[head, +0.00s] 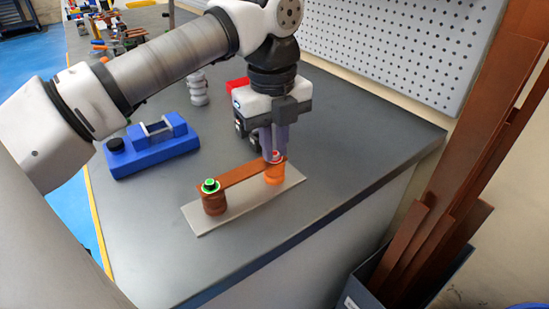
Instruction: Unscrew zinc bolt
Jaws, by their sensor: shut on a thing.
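A copper-brown busbar (242,173) spans two round posts on a pale grey base plate (291,184). The right post (274,175) is orange and the left post (214,203) is dark brown. A bolt (276,156) with a red-pink mark sits on top of the right post. My gripper (273,153) points straight down over this post and is shut on the bolt, with its fingers hiding most of it. A dark-headed bolt (210,185) ringed in green stands on the left post, apart from my gripper. Which bolt is zinc cannot be told by colour.
A blue device (152,152) with a black knob lies left on the grey workbench (345,125). A grey ribbed part (198,90) and a red object (238,84) stand behind. Long brown bars (465,150) lean in a bin at right. The front bench is clear.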

